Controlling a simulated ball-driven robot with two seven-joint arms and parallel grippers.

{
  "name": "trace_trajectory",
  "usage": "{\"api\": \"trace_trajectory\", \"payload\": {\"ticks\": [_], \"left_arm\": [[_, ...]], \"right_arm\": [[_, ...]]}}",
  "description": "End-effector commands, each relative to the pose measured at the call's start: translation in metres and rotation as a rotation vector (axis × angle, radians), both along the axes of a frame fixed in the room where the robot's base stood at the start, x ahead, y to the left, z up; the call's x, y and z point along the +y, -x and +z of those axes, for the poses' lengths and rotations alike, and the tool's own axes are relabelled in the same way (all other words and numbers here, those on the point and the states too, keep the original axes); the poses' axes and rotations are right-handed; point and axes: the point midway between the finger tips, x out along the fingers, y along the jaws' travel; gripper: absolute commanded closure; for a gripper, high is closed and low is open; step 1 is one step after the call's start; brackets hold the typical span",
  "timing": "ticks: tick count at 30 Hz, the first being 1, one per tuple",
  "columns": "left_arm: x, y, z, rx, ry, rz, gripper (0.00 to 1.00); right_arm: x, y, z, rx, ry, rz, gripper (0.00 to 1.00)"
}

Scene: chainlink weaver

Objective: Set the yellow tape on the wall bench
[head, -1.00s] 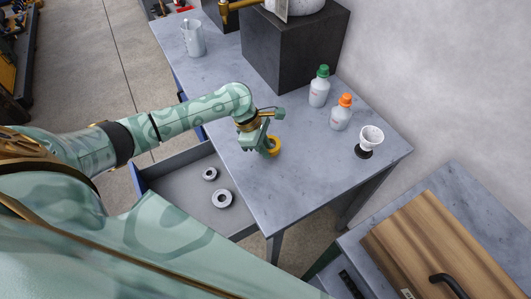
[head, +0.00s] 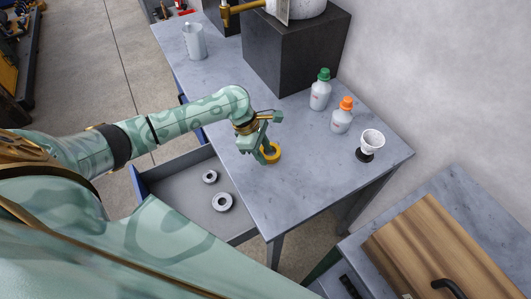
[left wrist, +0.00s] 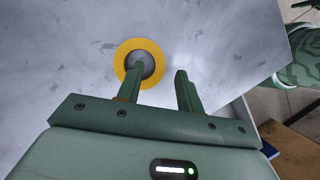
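The yellow tape (head: 275,157) is a ring lying on the grey bench top (head: 320,185), near the edge above the open drawer. It also shows in the left wrist view (left wrist: 153,46), with bare grey bench around it. My left gripper (head: 271,134) is right at the tape, its two fingers spread apart. In the left wrist view one finger of the gripper (left wrist: 160,73) overlaps the tape's hole and the other is clear to the right of the ring. I cannot tell whether the first finger touches the tape. My right gripper is not in view.
An open drawer (head: 180,187) below the bench holds two grey rings. A green-capped bottle (head: 320,95), an orange-capped bottle (head: 341,121) and a white cup (head: 371,139) stand toward the wall. A dark block (head: 290,60) stands farther back. The bench's near right part is clear.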

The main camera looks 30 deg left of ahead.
Motion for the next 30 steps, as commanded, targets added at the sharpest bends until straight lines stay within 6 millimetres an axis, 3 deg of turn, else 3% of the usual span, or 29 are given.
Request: {"api": "trace_trajectory", "payload": {"ticks": [1,6,12,26,30], "left_arm": [[0.005,0.000,0.017,-0.005,-0.003,-0.001,0.63],[0.021,0.004,0.056,-0.005,-0.003,0.000,0.63],[0.033,0.008,0.086,-0.003,-0.002,0.000,0.63],[0.038,0.009,0.094,-0.001,-0.001,-0.001,0.63],[0.054,0.007,0.083,-0.031,-0.036,-0.015,0.63]], "right_arm": [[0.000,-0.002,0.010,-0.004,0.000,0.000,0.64],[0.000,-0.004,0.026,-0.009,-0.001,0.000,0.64],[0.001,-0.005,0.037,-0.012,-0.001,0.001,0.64],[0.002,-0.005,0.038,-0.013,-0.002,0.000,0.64],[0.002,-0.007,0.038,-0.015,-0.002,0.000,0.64]]}}
